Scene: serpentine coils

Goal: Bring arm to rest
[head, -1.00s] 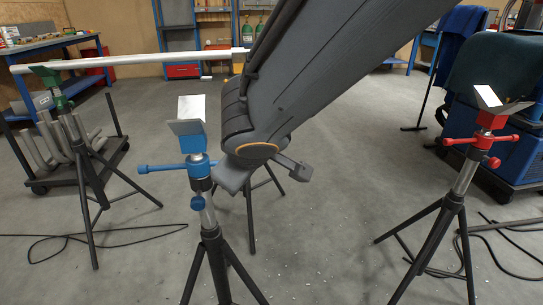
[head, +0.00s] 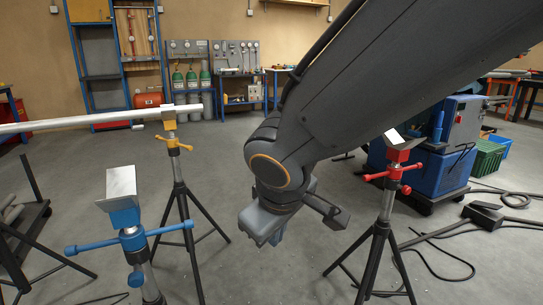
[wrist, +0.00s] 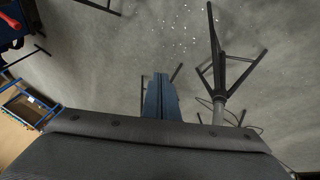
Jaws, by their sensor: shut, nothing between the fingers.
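My arm comes down from the upper right in the head view, and my gripper (head: 262,226) hangs at its end, pointing down. In the wrist view its two dark fingers (wrist: 160,82) lie side by side, closed, with nothing held. In the head view the gripper appears between the blue-topped stand (head: 124,215) on the left and the red-topped stand (head: 393,172) on the right. It looks clear of both.
A long pale pipe (head: 70,122) rests on the yellow-topped stand (head: 171,138) behind. A blue machine (head: 440,150) stands behind the red stand. Cables lie on the floor at right. A workbench and gas cylinders line the far wall. The middle floor is open.

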